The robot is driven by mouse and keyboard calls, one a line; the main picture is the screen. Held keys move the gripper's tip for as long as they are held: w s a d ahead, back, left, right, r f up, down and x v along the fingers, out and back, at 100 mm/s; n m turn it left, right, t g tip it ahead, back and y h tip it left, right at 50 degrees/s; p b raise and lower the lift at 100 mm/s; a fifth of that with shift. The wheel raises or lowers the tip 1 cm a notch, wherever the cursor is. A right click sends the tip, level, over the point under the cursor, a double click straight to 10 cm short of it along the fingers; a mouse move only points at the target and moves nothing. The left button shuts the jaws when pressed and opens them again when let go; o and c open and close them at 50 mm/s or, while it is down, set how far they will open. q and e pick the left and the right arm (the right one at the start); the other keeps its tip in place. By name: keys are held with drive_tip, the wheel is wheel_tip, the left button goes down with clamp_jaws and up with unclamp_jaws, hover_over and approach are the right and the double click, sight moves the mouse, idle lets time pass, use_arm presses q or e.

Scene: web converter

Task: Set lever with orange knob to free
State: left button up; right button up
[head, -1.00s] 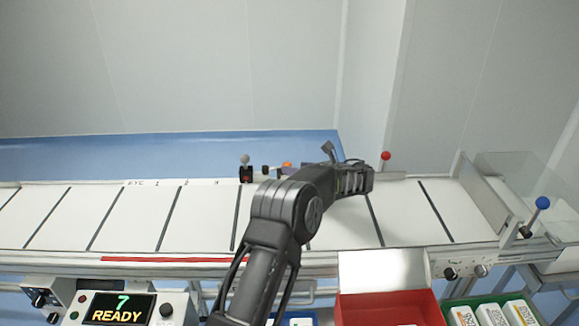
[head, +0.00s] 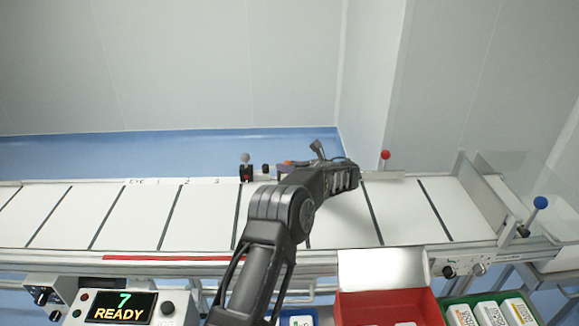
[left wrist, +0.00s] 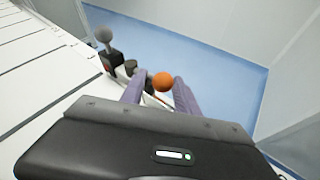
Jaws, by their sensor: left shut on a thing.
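The orange knob (left wrist: 163,80) shows in the left wrist view between the two purple-grey fingers of my left gripper (left wrist: 160,92). The fingers are closed on the knob. Its lever below is mostly hidden by the fingers and the gripper body. Any marking for free cannot be read. My right gripper is not in view.
A grey-knobbed lever (head: 245,160) and a small black knob (head: 265,169) stand left of the gripper on the rail. A red-knobbed lever (head: 385,157) stands to the right, a blue-knobbed one (head: 540,203) at the far right. The white belt (head: 130,220) is clear.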

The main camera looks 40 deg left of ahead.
use_arm(q)
clamp_jaws()
drive_tip(key=shift+w, duration=0.1)
drive_tip(key=shift+d+r, duration=0.1)
idle(0.7)
